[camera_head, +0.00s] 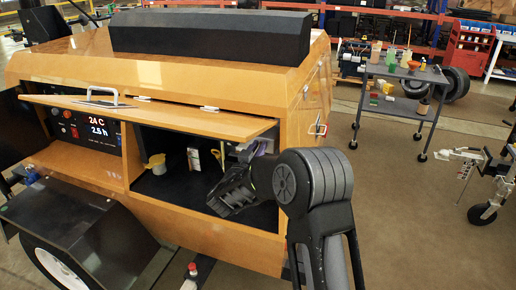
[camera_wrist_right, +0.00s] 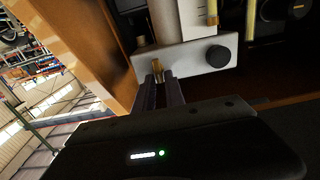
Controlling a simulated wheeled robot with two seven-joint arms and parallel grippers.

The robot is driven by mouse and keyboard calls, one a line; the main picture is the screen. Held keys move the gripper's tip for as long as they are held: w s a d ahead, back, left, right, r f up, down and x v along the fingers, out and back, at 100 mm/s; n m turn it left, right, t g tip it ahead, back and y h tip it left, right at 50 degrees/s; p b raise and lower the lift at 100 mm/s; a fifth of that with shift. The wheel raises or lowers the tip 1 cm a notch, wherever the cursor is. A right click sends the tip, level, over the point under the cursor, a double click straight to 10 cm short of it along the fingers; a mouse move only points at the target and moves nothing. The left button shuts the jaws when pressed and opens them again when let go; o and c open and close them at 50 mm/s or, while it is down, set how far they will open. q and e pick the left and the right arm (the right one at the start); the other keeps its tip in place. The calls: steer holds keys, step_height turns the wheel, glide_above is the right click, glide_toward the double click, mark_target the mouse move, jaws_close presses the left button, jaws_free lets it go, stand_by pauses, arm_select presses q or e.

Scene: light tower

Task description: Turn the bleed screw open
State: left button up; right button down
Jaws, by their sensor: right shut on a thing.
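The bleed screw (camera_wrist_right: 157,68) shows in the right wrist view as a small brass piece at the lower left of a white block (camera_wrist_right: 195,62). My right gripper (camera_wrist_right: 159,80) is shut on it, with a finger on each side of its lower part. A round black knob (camera_wrist_right: 218,56) sits on the same block. In the head view my right gripper (camera_head: 233,191) reaches into the open compartment (camera_head: 180,178) of the orange light tower (camera_head: 200,70). The screw cannot be made out there. My left gripper is not in view.
The raised hatch (camera_head: 150,110) hangs just above the compartment. A yellow cup (camera_head: 156,163) stands inside it. A display panel (camera_head: 92,128) is to its left. A tool cart (camera_head: 400,75) stands at the right, with clear floor before it.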

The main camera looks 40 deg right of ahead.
stand_by(0.5)
steer(key=shift+s+d+f+m+b, duration=0.15)
steer(key=shift+s+f+m+b, duration=0.05)
steer(key=shift+m+b, duration=3.35)
steer(key=shift+s+d+f+m+b, duration=0.1)
steer(key=shift+s+f+m+b, duration=0.15)
steer(key=shift+m+b, duration=3.25)
steer(key=shift+s+d+f+m+b, duration=0.2)
steer(key=shift+m+b, duration=1.85)
steer(key=shift+b, duration=2.9)
steer(key=c, duration=1.5)
jaws_free()
steer(key=shift+a, duration=0.1)
